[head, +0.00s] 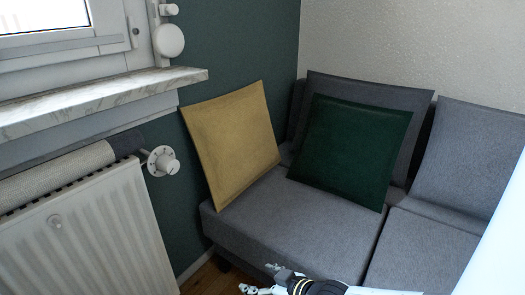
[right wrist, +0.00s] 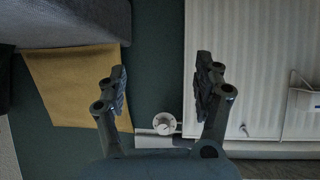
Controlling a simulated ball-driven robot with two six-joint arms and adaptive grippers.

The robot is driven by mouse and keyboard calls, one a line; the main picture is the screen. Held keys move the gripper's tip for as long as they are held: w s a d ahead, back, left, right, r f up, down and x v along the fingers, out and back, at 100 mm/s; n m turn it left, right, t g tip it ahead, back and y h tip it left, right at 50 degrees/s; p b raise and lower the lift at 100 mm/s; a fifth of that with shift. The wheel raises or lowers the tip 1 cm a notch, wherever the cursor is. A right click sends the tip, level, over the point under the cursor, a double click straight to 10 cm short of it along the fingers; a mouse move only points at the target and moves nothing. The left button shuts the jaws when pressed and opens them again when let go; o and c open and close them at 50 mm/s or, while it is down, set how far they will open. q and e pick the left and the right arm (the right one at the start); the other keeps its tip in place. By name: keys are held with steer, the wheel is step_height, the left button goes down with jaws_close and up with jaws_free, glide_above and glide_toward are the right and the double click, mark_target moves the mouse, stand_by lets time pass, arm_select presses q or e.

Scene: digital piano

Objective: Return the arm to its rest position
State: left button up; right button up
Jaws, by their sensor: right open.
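My right gripper (head: 259,280) shows at the bottom edge of the head view, its arm coming in from the right. It is in front of the grey sofa's front left part, over the floor side. In the right wrist view the right gripper (right wrist: 162,80) has its two dark fingers spread wide apart, with nothing between them. Behind the fingers is the dark green wall. My left gripper is in neither view.
A grey sofa (head: 300,225) holds a yellow cushion (head: 232,145) and a dark green cushion (head: 350,150). A white radiator (head: 85,235) with a valve (head: 162,162) stands at left under a marble sill (head: 100,100). The radiator (right wrist: 235,95) and yellow cushion (right wrist: 75,85) flank the fingers in the wrist view.

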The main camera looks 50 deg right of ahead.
stand_by(0.3)
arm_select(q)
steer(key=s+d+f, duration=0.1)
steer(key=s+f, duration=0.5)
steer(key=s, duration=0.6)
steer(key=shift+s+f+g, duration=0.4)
arm_select(e)
steer(key=s+a+f+g, duration=0.1)
steer(key=s+f+g, duration=0.2)
steer(key=s+f, duration=0.3)
steer(key=s+a+f+g, duration=0.2)
steer(key=s+f+g, duration=0.2)
steer(key=s, duration=1.3)
steer(key=s+a+f+n+g, duration=0.1)
steer(key=s+f+g, duration=0.3)
steer(key=s+f, duration=0.4)
steer(key=s+a, duration=0.1)
steer(key=s, duration=0.3)
steer(key=shift+f, duration=0.2)
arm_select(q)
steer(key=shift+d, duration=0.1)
